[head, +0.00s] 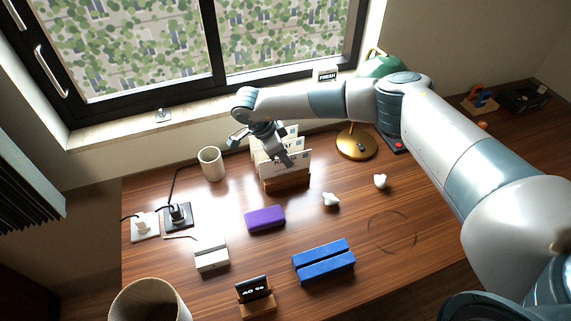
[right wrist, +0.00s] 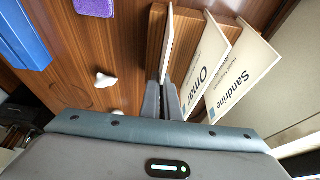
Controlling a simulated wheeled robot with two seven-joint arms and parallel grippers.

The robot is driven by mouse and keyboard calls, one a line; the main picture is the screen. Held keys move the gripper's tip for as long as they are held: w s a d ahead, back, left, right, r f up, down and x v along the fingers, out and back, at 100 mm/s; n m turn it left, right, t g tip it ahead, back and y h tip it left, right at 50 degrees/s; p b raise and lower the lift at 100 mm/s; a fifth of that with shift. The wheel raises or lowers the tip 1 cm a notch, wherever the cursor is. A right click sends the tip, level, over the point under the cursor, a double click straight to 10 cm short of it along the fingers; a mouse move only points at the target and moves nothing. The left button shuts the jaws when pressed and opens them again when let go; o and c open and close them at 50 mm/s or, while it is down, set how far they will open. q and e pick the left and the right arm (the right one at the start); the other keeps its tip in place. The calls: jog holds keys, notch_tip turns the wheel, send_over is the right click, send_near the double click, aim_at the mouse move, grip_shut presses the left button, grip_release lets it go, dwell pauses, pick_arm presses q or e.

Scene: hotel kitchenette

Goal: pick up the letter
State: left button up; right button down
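A wooden letter holder (head: 287,183) stands on the desk below the window, with several white letters upright in it. In the right wrist view the front letter (right wrist: 168,42) shows almost edge-on, and its name cannot be read. Behind it stand letters marked "Omar" (right wrist: 207,70) and "Sandrine" (right wrist: 243,72). My right gripper (head: 284,160) reaches down at the holder from above. In the right wrist view its two fingers (right wrist: 164,98) are close together, one on each side of the front letter's edge, and appear shut on it. The holder (right wrist: 184,38) is just beyond the fingertips. My left gripper is out of view.
A white mug (head: 211,163) stands left of the holder. A purple block (head: 265,219), a blue block (head: 323,262) and small white pieces (head: 330,199) lie in front. A green and brass lamp (head: 357,143) stands at right, near my right arm. The window is behind.

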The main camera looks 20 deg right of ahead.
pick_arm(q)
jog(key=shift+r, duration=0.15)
pick_arm(e)
jog(key=shift+r, duration=0.1)
